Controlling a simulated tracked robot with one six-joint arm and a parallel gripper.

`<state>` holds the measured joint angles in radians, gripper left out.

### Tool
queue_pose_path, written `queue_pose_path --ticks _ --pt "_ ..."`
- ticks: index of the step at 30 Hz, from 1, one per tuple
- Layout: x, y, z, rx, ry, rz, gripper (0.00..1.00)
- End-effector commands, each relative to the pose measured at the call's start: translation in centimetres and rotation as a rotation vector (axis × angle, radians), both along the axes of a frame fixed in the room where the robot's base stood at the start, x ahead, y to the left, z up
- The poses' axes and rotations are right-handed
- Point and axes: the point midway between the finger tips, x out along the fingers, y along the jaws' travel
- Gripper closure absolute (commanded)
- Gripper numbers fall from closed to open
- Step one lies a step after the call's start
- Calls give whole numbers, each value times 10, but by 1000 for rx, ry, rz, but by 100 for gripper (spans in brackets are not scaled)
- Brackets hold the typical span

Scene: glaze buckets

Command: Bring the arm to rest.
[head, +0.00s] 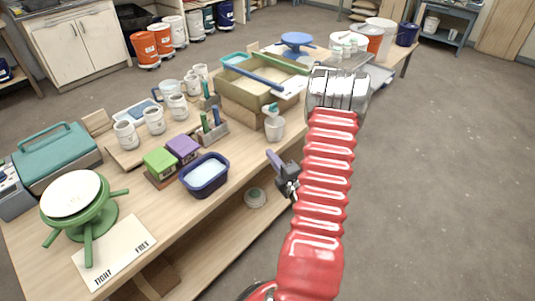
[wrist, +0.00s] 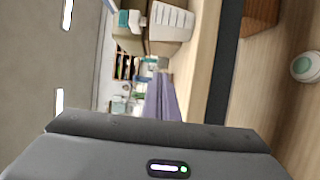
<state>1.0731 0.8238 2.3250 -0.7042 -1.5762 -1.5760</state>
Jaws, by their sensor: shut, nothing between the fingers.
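My arm, in a red ribbed sleeve (head: 327,170), rises at the right of the head view in front of the table's near edge. My gripper (head: 271,154) is at that edge, its dark body at the left of the sleeve and its purple fingers pointing up and left. The fingers are shut and empty. They also show in the wrist view (wrist: 160,84), pressed together. The gripper looks close to the table edge; I cannot tell whether it touches.
A wooden table (head: 140,205) bears a blue tub (head: 205,174), a white cup (head: 274,127), a wooden box (head: 262,88) and a green stand (head: 88,215). A white lidded pot (head: 256,197) sits on the lower shelf. The floor (head: 440,170) at right is clear.

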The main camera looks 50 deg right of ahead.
Motion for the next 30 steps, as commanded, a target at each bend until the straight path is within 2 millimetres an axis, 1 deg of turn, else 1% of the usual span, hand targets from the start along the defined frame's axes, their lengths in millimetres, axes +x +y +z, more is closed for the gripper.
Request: queue_pose_path --ticks 10,12,14,17,20,24,27,30 --pt "0 0 0 6 -2 0 100" --pt "0 -1 0 23 -8 -1 100" --pt "0 -1 -5 58 -1 -2 100" --pt "-2 -2 -24 154 42 -13 100" --pt "-8 -4 -50 276 107 -48 100" --pt "-24 -4 -93 465 210 -126 100" --pt "-38 -5 -115 586 275 -197 100" --pt "-52 -6 -129 695 331 -273 100"
